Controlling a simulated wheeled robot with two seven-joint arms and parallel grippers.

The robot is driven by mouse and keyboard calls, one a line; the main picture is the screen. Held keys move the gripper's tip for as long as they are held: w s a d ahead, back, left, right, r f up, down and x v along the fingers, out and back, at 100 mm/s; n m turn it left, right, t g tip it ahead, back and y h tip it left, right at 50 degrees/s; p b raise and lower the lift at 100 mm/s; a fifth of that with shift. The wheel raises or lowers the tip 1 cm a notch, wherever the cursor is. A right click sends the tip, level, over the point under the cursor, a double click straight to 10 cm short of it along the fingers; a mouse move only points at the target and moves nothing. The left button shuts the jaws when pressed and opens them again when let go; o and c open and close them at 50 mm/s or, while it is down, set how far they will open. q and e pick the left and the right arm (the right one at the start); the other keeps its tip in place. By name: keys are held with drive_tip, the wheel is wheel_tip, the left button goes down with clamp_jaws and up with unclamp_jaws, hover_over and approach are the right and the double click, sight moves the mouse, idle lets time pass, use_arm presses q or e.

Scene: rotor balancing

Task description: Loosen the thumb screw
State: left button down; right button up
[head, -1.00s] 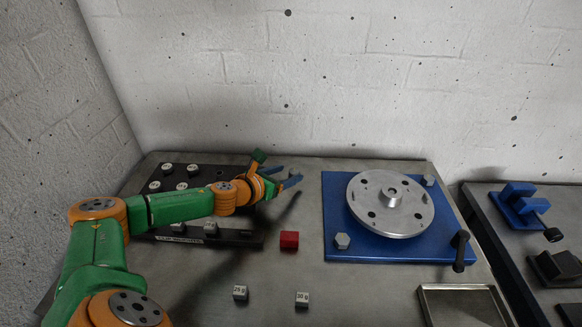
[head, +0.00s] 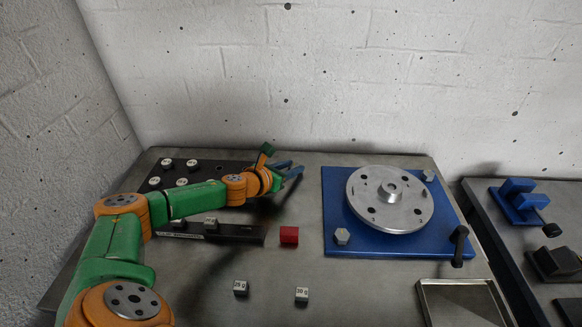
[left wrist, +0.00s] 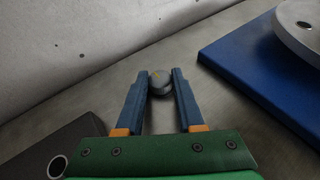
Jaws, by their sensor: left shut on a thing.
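My left gripper (head: 291,169) is behind the middle of the bench, between the black rack and the blue base plate. In the left wrist view its two blue fingers (left wrist: 160,86) are closed on a small round grey knob (left wrist: 160,82) with a yellow mark on top. I take this knob to be the thumb screw; its lower part and what it sits on are hidden. In the head view the fingers mostly hide it. The silver rotor disc (head: 405,215) with a central hub lies on the blue plate (head: 375,247). My right gripper is not in view.
The black rack (head: 210,166) holds several white-topped pieces. A red block (head: 289,235) and two small marked cubes (head: 240,288) (head: 302,294) stand in front. An empty tray (head: 424,300) is at front right.

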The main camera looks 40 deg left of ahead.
use_arm(q)
drive_tip(key=shift+d+r+n+y+p, duration=0.15)
drive_tip(key=shift+d+n+y+p, duration=0.05)
drive_tip(key=shift+n+y+p, duration=0.55)
drive_tip(key=n+y+p, duration=0.2)
drive_tip(key=y, duration=0.1)
drive_tip(key=shift+d+n+g, duration=0.2)
drive_tip(key=shift+n+g, duration=0.05)
drive_tip(key=shift+g, duration=0.15)
drive_tip(key=shift+w+d+n+g+y+p, duration=0.1)
drive_tip(key=shift+n+g+y+p, duration=0.35)
drive_tip(key=shift+n+y, duration=0.5)
drive_tip(key=shift+w+d+f+n+g+y, duration=0.1)
drive_tip(key=shift+f+n+g+y, duration=0.1)
drive_tip(key=shift+n+g+y, duration=0.55)
drive_tip(key=shift+w+f+n+g+y+b, duration=0.15)
drive_tip(key=shift+n+g+y+b, duration=0.4)
drive_tip(key=shift+n+y, duration=0.45)
drive_tip(key=n+g+y+b, duration=0.1)
drive_tip(key=b, duration=0.1)
drive_tip(key=n+g+y+b, duration=0.1)
drive_tip(key=n+g+b, duration=0.1)
drive_tip(key=shift+w+d+f+b, duration=0.1)
drive_tip(key=shift+d+b, duration=0.1)
drive_tip(key=shift+b, duration=0.2)
drive_tip(key=shift+r+n+g+y+b, duration=0.25)
drive_tip(key=shift+n+g+y+b, duration=0.35)
drive_tip(key=shift+n+b, duration=0.3)
